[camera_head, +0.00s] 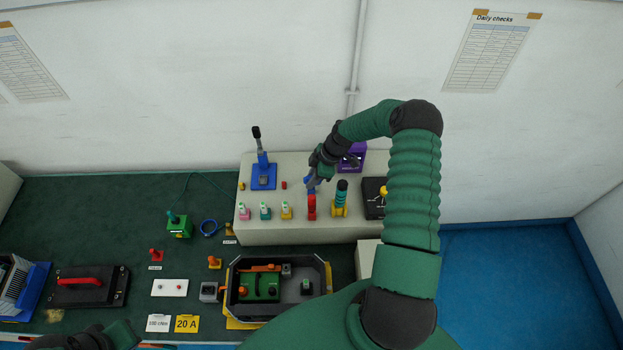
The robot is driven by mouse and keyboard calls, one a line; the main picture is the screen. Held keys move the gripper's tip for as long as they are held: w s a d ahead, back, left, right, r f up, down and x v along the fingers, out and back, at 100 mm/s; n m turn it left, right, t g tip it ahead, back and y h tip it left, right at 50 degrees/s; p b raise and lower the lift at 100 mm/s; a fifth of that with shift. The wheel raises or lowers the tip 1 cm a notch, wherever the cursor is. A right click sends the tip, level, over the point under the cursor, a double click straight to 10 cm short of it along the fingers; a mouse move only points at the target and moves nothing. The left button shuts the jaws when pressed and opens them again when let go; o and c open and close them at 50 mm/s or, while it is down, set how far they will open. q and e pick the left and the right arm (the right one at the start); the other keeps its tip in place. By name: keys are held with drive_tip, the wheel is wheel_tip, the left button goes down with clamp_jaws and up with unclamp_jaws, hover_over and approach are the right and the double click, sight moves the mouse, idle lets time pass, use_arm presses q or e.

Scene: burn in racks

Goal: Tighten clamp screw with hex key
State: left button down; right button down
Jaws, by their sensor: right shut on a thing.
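My right gripper (313,182) reaches over the raised pale bench block from the right. It is shut on a small blue-handled tool (310,188), just above a red holder (311,208). The gripper hides much of it, so I cannot tell whether it is the hex key or whether it touches the holder. A dark tray (237,310) in front of the block holds a green fixture (262,288) with an orange bar. I cannot make out the clamp screw. My left arm's dark end (95,337) shows at the bottom left; its jaws are not clear.
On the block stand a blue lever (263,175), small coloured holders (265,212), a teal-and-yellow piece (341,198), a purple box (352,157) and a black box (374,203). A black plate with a red handle (85,283) lies left. The green mat's back left is clear.

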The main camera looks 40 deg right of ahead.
drive_tip(key=shift+w+r+p, duration=0.15)
drive_tip(key=shift+r+p, duration=0.2)
drive_tip(key=shift+r, duration=0.55)
idle(0.8)
drive_tip(key=shift+r+p, duration=0.55)
drive_tip(key=shift+r, duration=0.45)
drive_tip(key=shift+r+p, duration=0.5)
drive_tip(key=shift+r, duration=0.6)
